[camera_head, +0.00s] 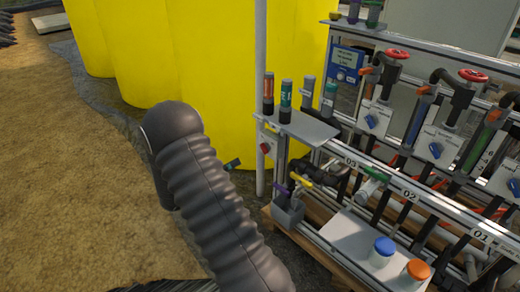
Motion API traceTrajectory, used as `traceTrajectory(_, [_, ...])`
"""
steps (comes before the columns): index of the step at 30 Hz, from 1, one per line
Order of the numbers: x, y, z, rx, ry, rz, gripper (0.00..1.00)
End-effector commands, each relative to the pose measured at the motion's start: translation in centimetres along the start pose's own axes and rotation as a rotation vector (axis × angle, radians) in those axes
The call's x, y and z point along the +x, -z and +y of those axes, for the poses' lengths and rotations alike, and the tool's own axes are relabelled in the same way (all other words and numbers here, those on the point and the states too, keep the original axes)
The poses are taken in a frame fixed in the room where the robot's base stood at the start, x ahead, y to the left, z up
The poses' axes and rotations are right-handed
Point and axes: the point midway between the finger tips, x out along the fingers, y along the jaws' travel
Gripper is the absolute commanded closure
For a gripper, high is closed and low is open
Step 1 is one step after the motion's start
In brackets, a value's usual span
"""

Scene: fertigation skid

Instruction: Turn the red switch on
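A small red round knob, which looks like the red switch (265,148), sits on a pale plate at the left end of the skid frame, below the small shelf. It is too small to tell its setting. My thick dark ribbed arm fills the lower middle of the view, left of the switch. A small dark tip, which looks like part of my gripper (232,164), pokes out past the arm's right side, a little left of and below the switch and apart from it in the picture. The rest of my gripper is hidden behind the arm.
A grey shelf (306,128) above the switch holds several coloured bottles. A grey post (260,60) stands beside it, before yellow tanks (150,50). Red handwheels (397,53) and blue-handled valves are at right. A white box (350,235) bears blue and orange knobs. Bare ground lies left.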

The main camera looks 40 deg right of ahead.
Motion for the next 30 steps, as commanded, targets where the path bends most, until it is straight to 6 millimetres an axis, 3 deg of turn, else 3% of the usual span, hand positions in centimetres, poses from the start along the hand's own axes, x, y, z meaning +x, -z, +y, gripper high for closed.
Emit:
traceTrajectory(5, [1.9,0.0,0.0,-0.002,0.003,0.001,0.62])
traceTrajectory(21, [11.4,0.1,-0.1,-0.001,0.002,0.002,0.62])
traceTrajectory(30, [13.6,0.0,0.0,-0.001,0.001,0.000,0.62])
